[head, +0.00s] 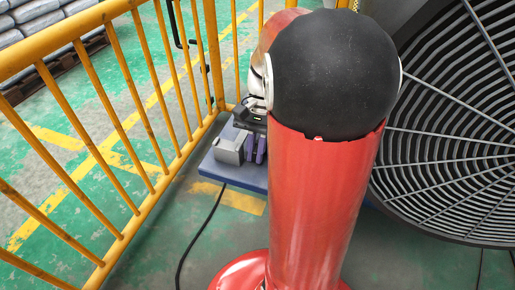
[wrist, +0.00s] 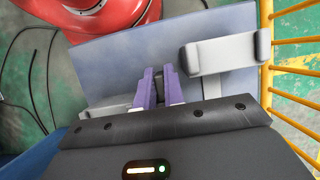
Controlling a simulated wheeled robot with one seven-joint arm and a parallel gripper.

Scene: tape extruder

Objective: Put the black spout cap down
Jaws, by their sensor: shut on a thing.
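My gripper (wrist: 159,86) has purple fingers and points over a blue-grey slab in the wrist view. The fingers are close together, shut on a small dark piece between them, which looks like the black spout cap (wrist: 159,76). Most of the cap is hidden by the fingers. In the head view my gripper (head: 255,148) shows beside my red arm column, low over the slab (head: 207,170). The cap cannot be made out there. Whether the cap touches the slab I cannot tell.
A light grey blocky part (wrist: 222,57) lies right of my fingers in the wrist view. A yellow railing (head: 160,150) runs along the left in the head view, and a large round fan grille (head: 450,150) stands at right. A black cable (head: 195,240) lies on the green floor.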

